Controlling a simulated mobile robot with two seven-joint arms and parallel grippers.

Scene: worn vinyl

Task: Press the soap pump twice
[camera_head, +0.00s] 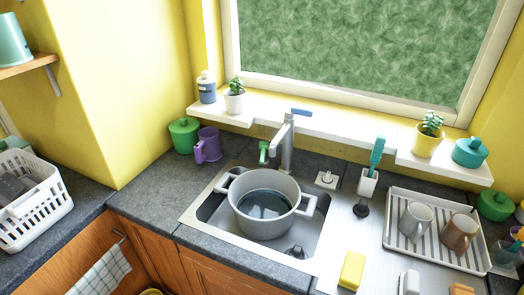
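I cannot tell for certain which thing is the soap pump. A small blue bottle with a pale top (207,88) stands upright at the left end of the white window sill. A small light square piece with a raised middle (327,180) sits on the counter right of the tap (287,145). A small green thing (263,153) stands just left of the tap; its shape is unclear. Neither of my grippers is in view.
A grey pot (265,215) with dark liquid stands in the sink (210,212). A brush holder (368,184), a yellow sponge (352,270) and a rack (397,258) with two mugs are to the right. Purple (208,144) and green (184,136) vessels stand left. The left counter front is clear.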

